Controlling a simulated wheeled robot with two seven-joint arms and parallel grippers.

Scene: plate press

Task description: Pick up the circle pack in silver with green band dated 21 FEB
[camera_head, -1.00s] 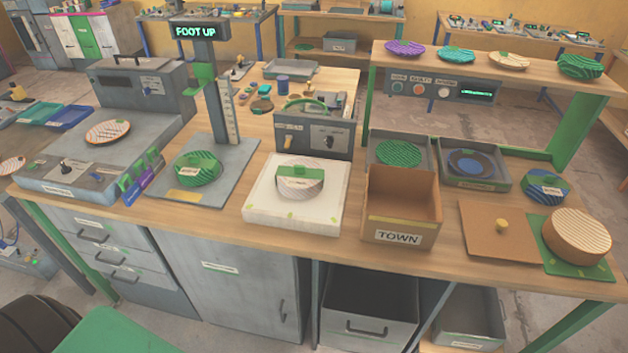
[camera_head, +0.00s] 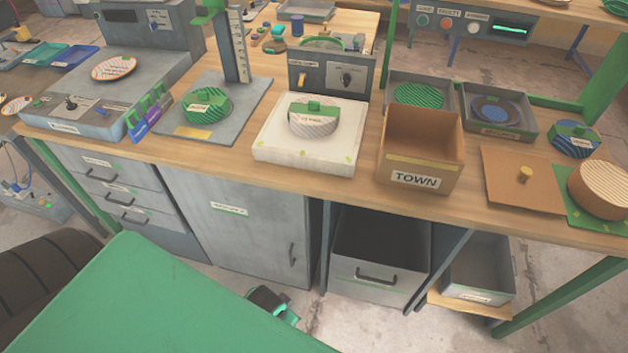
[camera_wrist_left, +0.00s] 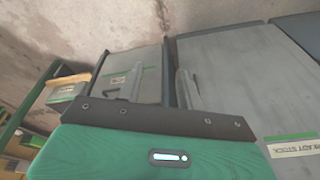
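A round silver-white striped pack (camera_head: 316,124) with a green band across its top lies on a white square block (camera_head: 305,164) at the middle of the bench in the head view. Its band carries a small pale label, too small to read. My left gripper (camera_wrist_left: 160,78) is open and empty in the left wrist view, its two fingers apart in front of the grey cabinet and drawer fronts. A dark and teal part of my arm shows low in front of the bench in the head view. The pack is not in the wrist view. My right gripper is not in view.
A green-banded round pack (camera_head: 206,106) sits on the grey gauge plate left of the white block. A control box (camera_head: 330,78) stands close behind the block. An open brown TOWN box (camera_head: 421,165) stands to its right. The bench edge in front of the block is clear.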

